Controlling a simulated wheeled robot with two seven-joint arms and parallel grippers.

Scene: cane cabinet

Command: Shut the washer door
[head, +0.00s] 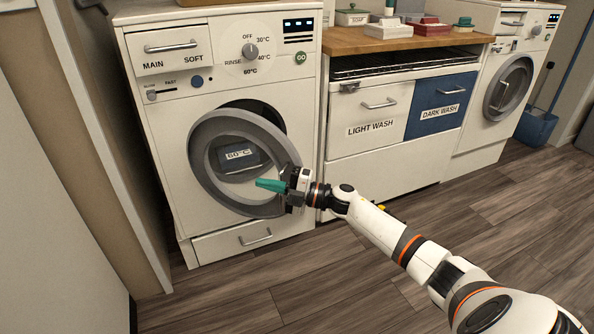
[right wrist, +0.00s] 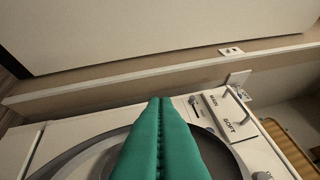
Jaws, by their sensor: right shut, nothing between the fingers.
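The washer (head: 175,110) is a white front-loader on the left in the head view. Its round grey door (head: 199,165) stands ajar, with a dark gap at the upper right between it and the opening. A "60°C" label shows through its glass. My right gripper (head: 270,185) has green fingers, shut and empty, in front of the door's lower right part; I cannot tell whether they touch it. In the right wrist view the shut fingers (right wrist: 160,135) point across the grey door ring (right wrist: 75,160). My left gripper is not in view.
A wooden counter (head: 370,42) with boxes stands right of the washer, above light and dark wash bins (head: 371,110). A second machine (head: 487,70) stands further right. A white panel (head: 50,190) borders the left. Wooden floor (head: 420,215) in front is mostly clear.

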